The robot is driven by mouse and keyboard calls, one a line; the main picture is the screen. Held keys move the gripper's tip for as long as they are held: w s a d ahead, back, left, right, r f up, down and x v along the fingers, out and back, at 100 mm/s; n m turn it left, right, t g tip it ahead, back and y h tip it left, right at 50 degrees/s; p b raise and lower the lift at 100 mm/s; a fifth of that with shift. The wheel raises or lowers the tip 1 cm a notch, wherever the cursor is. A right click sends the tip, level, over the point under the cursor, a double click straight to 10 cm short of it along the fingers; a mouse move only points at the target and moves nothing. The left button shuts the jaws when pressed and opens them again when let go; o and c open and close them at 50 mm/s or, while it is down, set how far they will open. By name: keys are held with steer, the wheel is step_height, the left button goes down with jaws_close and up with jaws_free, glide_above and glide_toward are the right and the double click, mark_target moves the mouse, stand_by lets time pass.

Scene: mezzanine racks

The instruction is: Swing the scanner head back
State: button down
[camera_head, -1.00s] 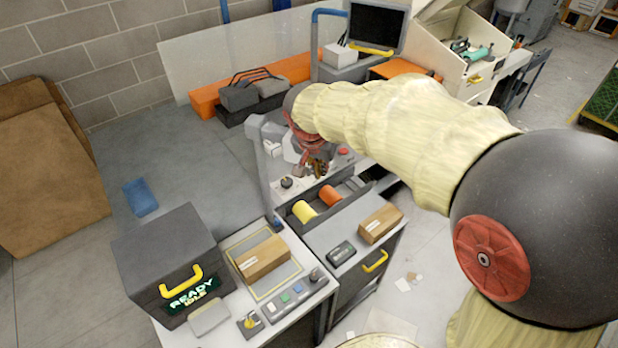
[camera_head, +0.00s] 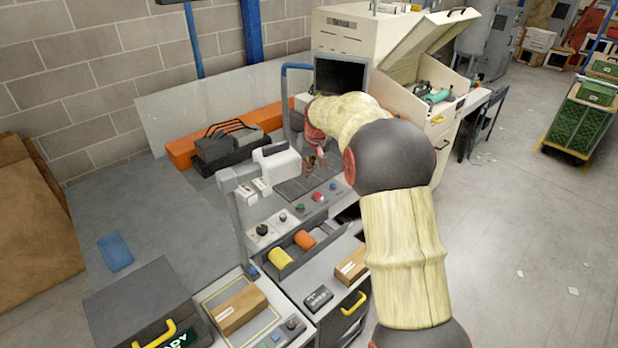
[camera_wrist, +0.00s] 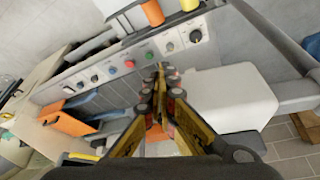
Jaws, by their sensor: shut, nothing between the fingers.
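The scanner head appears to be the white box (camera_head: 277,168) on a grey post and arm (camera_head: 238,215) at the left of the bench. In the wrist view, a white block (camera_wrist: 232,98) sits right of my fingers, with a grey bar (camera_wrist: 275,85) beside it. My gripper (camera_head: 313,160) is just right of the white box, above the bench. In the wrist view my gripper (camera_wrist: 160,82) has its fingertips together and holds nothing. I cannot tell whether a finger touches the white box.
A panel of coloured buttons (camera_head: 312,200) and a tray with yellow and orange rolls (camera_head: 280,257) lie in front. A dark monitor (camera_head: 340,78) stands behind. Open floor (camera_head: 500,230) is at right.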

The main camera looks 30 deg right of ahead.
steer(key=shift+w+d+n+y+p, duration=0.2)
steer(key=shift+w+n, duration=0.3)
steer(key=shift+w, duration=0.6)
steer(key=shift+w+d+n+y+p, duration=0.2)
steer(key=shift+w+n, duration=0.3)
steer(key=shift+w, duration=0.6)
steer(key=shift+r, duration=0.1)
